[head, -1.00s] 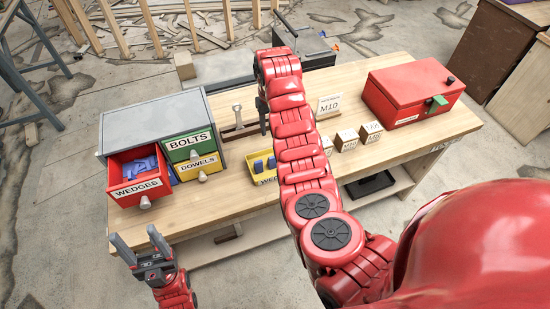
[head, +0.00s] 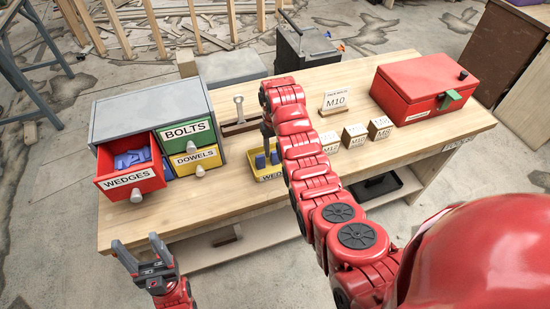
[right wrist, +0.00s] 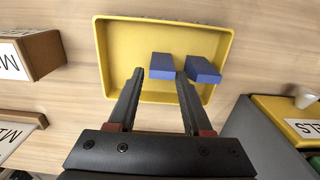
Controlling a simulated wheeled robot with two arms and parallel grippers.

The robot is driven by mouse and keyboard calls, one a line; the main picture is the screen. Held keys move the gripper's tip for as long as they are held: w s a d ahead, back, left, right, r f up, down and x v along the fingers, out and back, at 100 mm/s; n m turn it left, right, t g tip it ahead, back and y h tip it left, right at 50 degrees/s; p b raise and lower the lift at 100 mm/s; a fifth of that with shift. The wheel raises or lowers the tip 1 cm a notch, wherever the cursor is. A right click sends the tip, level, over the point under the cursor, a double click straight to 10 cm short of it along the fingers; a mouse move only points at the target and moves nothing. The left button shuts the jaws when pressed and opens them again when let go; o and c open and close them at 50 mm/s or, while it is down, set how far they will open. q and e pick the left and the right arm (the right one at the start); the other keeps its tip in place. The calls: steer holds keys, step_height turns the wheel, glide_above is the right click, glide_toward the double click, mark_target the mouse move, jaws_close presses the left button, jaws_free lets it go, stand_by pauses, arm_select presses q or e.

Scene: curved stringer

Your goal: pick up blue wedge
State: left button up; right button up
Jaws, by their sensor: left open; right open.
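Two blue wedges stand in a yellow tray (right wrist: 118,40) on the bench, also partly visible in the head view (head: 256,172). In the right wrist view, the left wedge (right wrist: 162,64) appears between the fingertips of my open right gripper (right wrist: 160,76); the right wedge (right wrist: 204,70) is just beyond the right finger. I cannot tell how far above the wedges the fingertips are. Several more blue wedges (head: 131,158) lie in the open red drawer (head: 131,182) labelled WEDGES. My left gripper (head: 137,246) is open and empty, in front of the bench's left end.
The grey cabinet (head: 145,105) has a green BOLTS drawer (head: 187,136) and yellow DOWELS drawer (head: 196,161), both closed. A red box (head: 420,90) and small labelled blocks (head: 355,136) stand to the right. The bench front (head: 225,200) is clear.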

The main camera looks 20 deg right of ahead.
mark_target(275, 156)
steer(key=shift+f+p, duration=0.6)
steer(key=shift+f, duration=1.15)
steer(key=shift+c, duration=0.3)
jaws_close()
